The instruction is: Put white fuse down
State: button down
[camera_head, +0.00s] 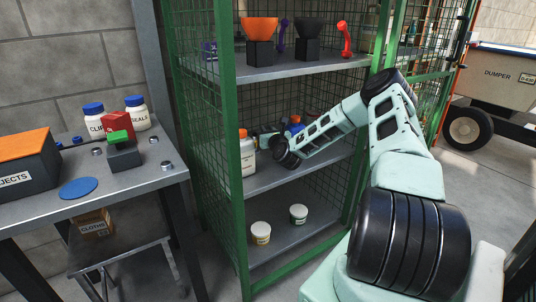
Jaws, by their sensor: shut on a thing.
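My arm reaches into the green cage shelf unit (239,190), over its middle shelf (265,182). My gripper (279,147) is at the far end of the arm, low among the things there. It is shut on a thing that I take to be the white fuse. The dark wrist covers the jaws, so I cannot make out the fuse's shape or whether it touches the shelf. A white bottle with an orange cap (246,150) stands just left of my gripper. Small blue, red and purple items (293,124) sit behind it, partly hidden by the arm.
The top shelf (290,68) holds an orange bowl (260,28), a dark bowl and a red handset-like item (345,38). Two small tubs (261,233) stand on the bottom shelf. A workbench (130,180) is at left. Green posts and mesh bound the opening.

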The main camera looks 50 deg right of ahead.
notch_tip(320, 180, down, 10)
jog(key=shift+r+b, duration=0.15)
jog(key=shift+b, duration=0.55)
jog(key=shift+f, duration=0.2)
jog(key=c, duration=1.3)
grip_release()
jog(key=shift+r, duration=0.1)
jog(key=shift+r, duration=0.15)
jog(key=p+v, duration=0.1)
jog(key=v, duration=1.1)
jog(key=shift+a+p, duration=0.1)
jog(key=shift+p, duration=0.2)
